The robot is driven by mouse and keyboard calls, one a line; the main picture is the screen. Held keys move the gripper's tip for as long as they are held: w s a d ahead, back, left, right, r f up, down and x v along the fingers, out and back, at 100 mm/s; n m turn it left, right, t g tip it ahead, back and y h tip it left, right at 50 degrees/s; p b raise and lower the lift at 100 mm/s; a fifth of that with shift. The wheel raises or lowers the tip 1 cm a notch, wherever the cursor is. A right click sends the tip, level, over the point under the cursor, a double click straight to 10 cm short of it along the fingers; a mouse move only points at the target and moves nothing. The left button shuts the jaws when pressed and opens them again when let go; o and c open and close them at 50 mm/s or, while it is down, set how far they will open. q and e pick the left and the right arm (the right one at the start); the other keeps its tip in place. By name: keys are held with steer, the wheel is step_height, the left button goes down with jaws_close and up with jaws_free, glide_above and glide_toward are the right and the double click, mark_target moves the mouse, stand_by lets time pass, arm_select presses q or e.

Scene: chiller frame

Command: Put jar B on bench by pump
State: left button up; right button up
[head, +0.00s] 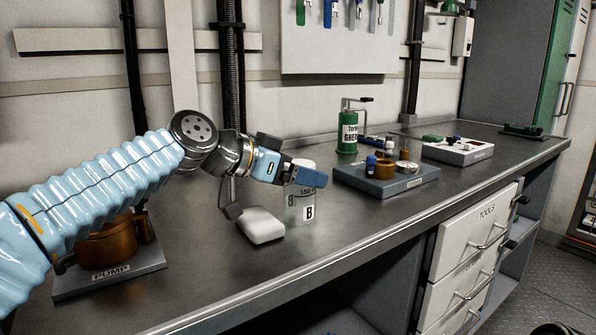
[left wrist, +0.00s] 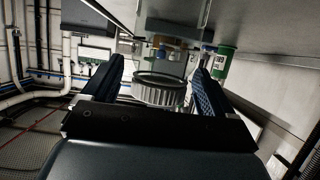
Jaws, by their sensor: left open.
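Jar B (head: 307,212) stands upright on the metal bench (head: 330,247), a clear jar with a pale lid and a "B" label. My left gripper (head: 306,177) is at the jar's upper part, with its blue fingers partly hiding it. In the left wrist view the ribbed lid (left wrist: 160,90) lies between the two open fingers (left wrist: 155,88); I cannot tell whether they touch it. The pump (head: 108,240), a copper-coloured body on a grey base labelled PUMP, sits at the bench's left end, partly hidden by my left arm. My right gripper is not in view.
A white rounded block (head: 261,226) lies just left of the jar. A grey tray (head: 400,184) with small parts and a green grease can (head: 347,137) stand to its right. A white tray (head: 458,154) is farther right. Bare bench lies between pump and block.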

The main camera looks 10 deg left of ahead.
arm_select(q)
steer(key=shift+a+r, duration=0.1)
steer(key=shift+r, duration=0.1)
steer(key=b+v, duration=0.1)
steer(key=v, duration=1.1)
steer(key=shift+f, duration=0.2)
stand_by(0.6)
